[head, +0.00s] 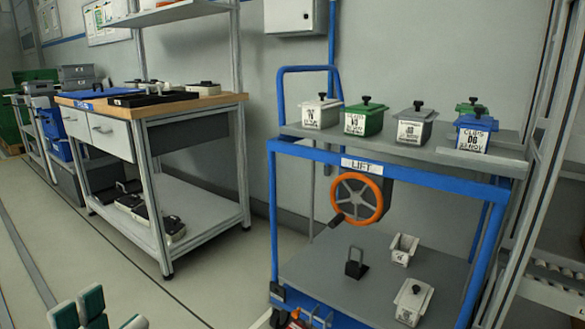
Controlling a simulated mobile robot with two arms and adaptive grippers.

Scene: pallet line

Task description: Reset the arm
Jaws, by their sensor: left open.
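My left gripper (97,312) shows at the bottom left edge of the head view, with green pads on pale fingers. It is open and I see nothing between its fingers. The floor lies beyond it, and it is apart from the workbench and the cart. The rest of the left arm is cut off by the picture's edge. My right gripper is out of view.
A blue lift cart (420,172) with an orange handwheel (358,199) stands at right, carrying several small lidded bins. A wooden-topped workbench (190,102) stands at left. Open floor (215,270) lies between them. A metal frame (545,130) stands at far right.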

